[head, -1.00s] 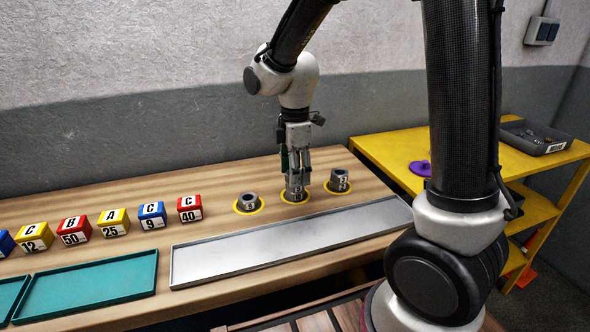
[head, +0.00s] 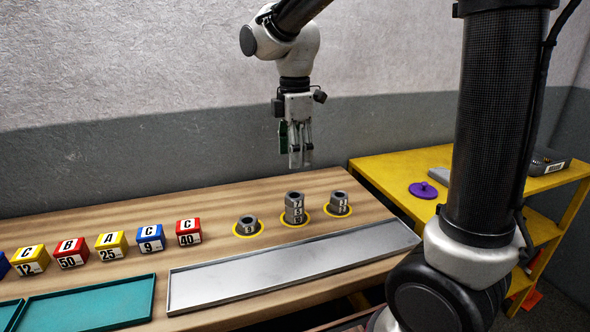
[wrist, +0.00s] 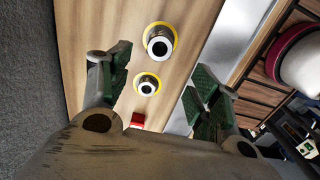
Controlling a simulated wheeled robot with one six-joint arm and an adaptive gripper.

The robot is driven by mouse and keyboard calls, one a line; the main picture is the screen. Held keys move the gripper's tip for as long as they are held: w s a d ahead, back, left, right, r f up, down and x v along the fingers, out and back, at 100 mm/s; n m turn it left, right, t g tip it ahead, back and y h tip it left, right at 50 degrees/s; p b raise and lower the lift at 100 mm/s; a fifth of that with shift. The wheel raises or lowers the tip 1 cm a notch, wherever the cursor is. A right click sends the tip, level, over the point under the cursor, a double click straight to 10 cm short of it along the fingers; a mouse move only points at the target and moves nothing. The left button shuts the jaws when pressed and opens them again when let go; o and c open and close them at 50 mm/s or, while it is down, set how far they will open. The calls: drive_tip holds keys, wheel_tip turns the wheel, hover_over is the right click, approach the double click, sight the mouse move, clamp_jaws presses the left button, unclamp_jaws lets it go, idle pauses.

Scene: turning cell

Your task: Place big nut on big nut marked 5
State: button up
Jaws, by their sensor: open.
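In the head view, a stack of grey big nuts (head: 294,208) stands upright on the middle yellow ring. Its labels seem to read 7 on top, 5 below it, and a lower one hard to read. My gripper (head: 300,163) hangs above this stack, clear of it, open and empty. In the wrist view its fingers (wrist: 158,66) are spread wide with nothing between their pads. A nut stack (wrist: 160,42) that looks like the middle one shows there from above.
A single nut (head: 247,225) stands on the left ring, and a short nut stack (head: 339,204) on the right ring. A metal tray (head: 290,267) lies in front. Coloured blocks (head: 189,232) line the left. A yellow shelf (head: 400,165) stands right.

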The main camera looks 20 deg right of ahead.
drive_tip(key=s+d+r+m+t, duration=0.2)
drive_tip(key=s+d+m+t, duration=0.2)
drive_tip(key=s+d+m, duration=1.1)
drive_tip(key=s+m, duration=0.3)
drive_tip(key=s, duration=0.1)
drive_tip(key=shift+r, duration=0.35)
